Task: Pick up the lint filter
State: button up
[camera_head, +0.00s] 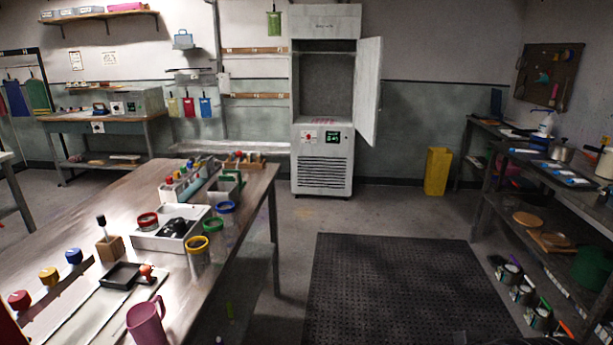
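I cannot surely pick out the lint filter in the head view. A grey cabinet (322,166) with a vented lower panel stands at the back wall, its upper door (367,90) open to the right. A small reddish patch (323,121) shows at the bottom of its opening, too small to identify. A green flat item (274,23) hangs on the wall left of the cabinet. My gripper is not in view.
A long workbench (105,222) on the left holds a pink mug (147,322), jars with coloured rings, and trays. Shelves (560,182) line the right. A yellow bin (437,171) stands by the back wall. A dark floor mat (400,290) lies clear in the middle.

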aim_at(179, 38)
jog(key=i+z, duration=0.15)
jog(key=i, duration=2.1)
jog(key=i+u, duration=0.15)
jog(key=i, duration=0.6)
jog(key=i+u, duration=0.15)
jog(key=i, duration=0.6)
jog(key=i+l+u, duration=0.15)
jog(key=i, duration=0.55)
jog(key=i+j+u, duration=0.4)
jog(key=i, duration=0.2)
jog(key=i+u, duration=0.4)
jog(key=i, duration=0.25)
jog(key=i+l+u, duration=0.1)
jog(key=i+u, duration=0.3)
jog(key=i, duration=0.25)
jog(key=i+l+u, duration=0.4)
jog(key=i, duration=0.2)
jog(key=i+u, duration=0.15)
jog(key=i, duration=2.3)
jog(key=j, duration=0.1)
